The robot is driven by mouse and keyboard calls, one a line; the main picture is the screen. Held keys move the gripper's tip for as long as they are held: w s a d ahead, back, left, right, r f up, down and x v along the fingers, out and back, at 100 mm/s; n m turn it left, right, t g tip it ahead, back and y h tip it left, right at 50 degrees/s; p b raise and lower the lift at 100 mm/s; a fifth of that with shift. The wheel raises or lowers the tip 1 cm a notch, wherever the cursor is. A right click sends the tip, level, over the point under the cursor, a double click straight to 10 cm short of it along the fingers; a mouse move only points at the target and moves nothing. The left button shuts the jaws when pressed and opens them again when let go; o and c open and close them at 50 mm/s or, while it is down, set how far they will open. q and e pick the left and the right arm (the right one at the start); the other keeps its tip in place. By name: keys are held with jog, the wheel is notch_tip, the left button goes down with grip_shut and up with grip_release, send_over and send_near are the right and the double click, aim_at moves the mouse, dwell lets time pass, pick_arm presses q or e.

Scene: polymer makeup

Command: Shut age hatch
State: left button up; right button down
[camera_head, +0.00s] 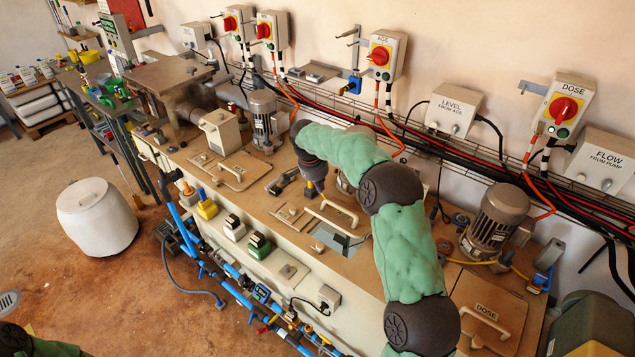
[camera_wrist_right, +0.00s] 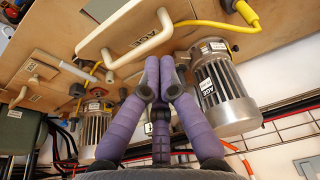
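The age hatch is a tan lid with a white bar handle (camera_head: 332,216) in the middle of the bench top. A grey-blue opening (camera_head: 338,238) shows in front of it, so the hatch is not fully shut. In the right wrist view the white handle (camera_wrist_right: 125,30) and the "AGE" label (camera_wrist_right: 139,43) are close. My right gripper (camera_head: 316,187) points down just behind the handle. In the wrist view its purple fingers (camera_wrist_right: 159,62) are drawn together, with nothing seen between them, apart from the handle. My left gripper is out of view; only part of that arm shows bottom left.
A motor (camera_head: 498,219) stands to the right and another (camera_head: 264,119) to the left. The dose hatch (camera_head: 488,310) lies at the right end, another lid (camera_head: 232,171) at the left. Cables and switch boxes line the wall. Blue pipes (camera_head: 262,303) run along the front.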

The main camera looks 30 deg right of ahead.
send_over(317, 214)
jog(key=d, duration=0.2)
jog(key=x, duration=0.3)
jog(key=a+x, duration=0.1)
jog(key=x, duration=0.1)
jog(key=shift+w+f, duration=0.15)
jog(key=shift+w, duration=0.05)
jog(key=f, duration=0.1)
jog(key=a+f, duration=0.1)
jog(key=f, duration=0.1)
jog(key=shift+s+b, duration=0.2)
jog(key=shift+b, duration=0.2)
jog(key=shift+s+a+f, duration=0.1)
jog(key=shift+a+f, duration=0.2)
jog(key=shift+f, duration=0.15)
